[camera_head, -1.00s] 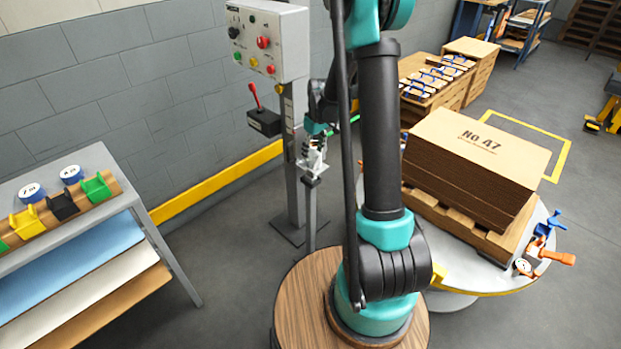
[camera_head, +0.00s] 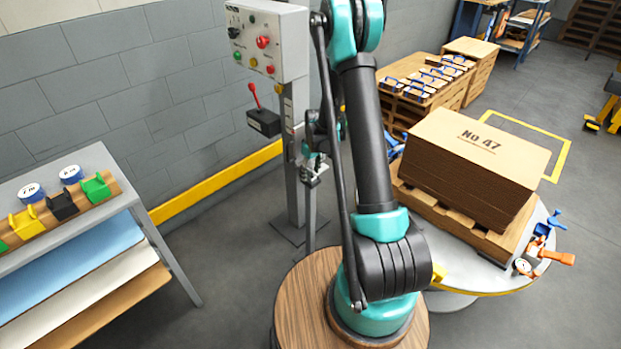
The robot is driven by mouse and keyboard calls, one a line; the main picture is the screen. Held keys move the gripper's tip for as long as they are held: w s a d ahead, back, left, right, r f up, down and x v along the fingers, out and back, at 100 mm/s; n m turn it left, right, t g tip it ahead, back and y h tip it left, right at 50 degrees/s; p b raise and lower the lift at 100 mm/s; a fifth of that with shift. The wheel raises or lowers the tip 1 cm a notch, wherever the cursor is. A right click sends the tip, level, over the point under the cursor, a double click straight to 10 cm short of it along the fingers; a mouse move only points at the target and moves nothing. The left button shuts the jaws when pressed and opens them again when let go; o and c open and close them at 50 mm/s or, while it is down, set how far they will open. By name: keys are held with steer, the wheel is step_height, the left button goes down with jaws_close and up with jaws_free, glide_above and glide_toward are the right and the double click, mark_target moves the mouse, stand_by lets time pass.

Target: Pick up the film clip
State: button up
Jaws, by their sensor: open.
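Several coloured clips sit along a wooden rail on the grey shelf unit at the left: a yellow clip (camera_head: 25,222), a black clip (camera_head: 62,206), a green clip (camera_head: 96,187) and part of another green one at the left edge. I cannot tell which is the film clip. My gripper (camera_head: 312,178) is small in view, beside the grey post of the control box, well to the right of the rail. It is open, and I see nothing held in it. My arm's dark links partly hide the area behind it.
The shelf unit (camera_head: 88,158) bears two round blue-and-white labelled items. A cardboard stack (camera_head: 478,150) on a pallet and orange and blue clamps (camera_head: 553,256) are on the right table.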

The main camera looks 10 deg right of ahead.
steer(key=shift+f, duration=0.1)
jaws_close()
stand_by(0.3)
